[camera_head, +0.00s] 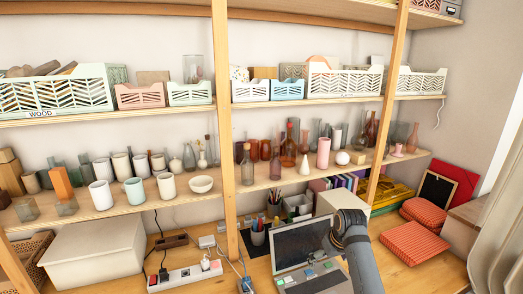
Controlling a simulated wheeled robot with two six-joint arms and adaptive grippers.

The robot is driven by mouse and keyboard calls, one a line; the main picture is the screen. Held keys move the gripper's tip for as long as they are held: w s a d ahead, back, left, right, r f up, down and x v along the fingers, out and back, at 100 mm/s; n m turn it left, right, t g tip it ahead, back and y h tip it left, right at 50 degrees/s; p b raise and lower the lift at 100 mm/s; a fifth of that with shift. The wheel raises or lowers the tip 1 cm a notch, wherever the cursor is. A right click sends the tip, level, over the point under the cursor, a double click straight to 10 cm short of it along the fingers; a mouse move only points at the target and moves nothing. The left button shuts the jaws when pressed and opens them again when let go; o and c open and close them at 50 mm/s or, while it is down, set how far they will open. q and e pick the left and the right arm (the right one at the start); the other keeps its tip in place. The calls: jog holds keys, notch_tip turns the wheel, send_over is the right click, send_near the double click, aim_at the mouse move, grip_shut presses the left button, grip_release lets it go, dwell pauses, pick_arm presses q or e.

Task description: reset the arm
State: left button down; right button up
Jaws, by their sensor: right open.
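My right arm comes in from the lower right, and its dark right gripper (336,238) is over the desk, in front of the laptop (300,243) at its right side. The gripper is open, and no object shows in it. Its fingers are small and partly hidden by my own wrist. My left arm and left gripper are not in view.
A middle shelf (130,208) with cups, bottles and vases runs above the desk, between wooden posts (227,130). A power strip (185,276), a white box (95,250) and red striped cushions (414,243) lie around. Clear desk (440,275) shows at lower right.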

jog(key=s+d+f+m+h, duration=0.1)
jog(key=s+f, duration=0.4)
jog(key=s, duration=0.3)
jog(key=s+d+f, duration=0.2)
jog(key=s+f, duration=0.3)
jog(key=s, duration=0.3)
jog(key=s+r, duration=0.1)
jog(key=s, duration=1.6)
notch_tip(320, 180, down, 27)
jog(key=s+d+m+g+b, duration=0.1)
jog(key=s+d+b, duration=0.1)
jog(key=d, duration=0.1)
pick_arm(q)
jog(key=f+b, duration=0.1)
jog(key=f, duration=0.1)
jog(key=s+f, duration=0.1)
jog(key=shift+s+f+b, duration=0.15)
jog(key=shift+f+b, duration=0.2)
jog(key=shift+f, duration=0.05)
pick_arm(e)
jog(key=s+f+g, duration=0.1)
jog(key=s+f, duration=1.7)
jog(key=shift+s+d+f, duration=0.3)
jog(key=shift+d+f, duration=0.05)
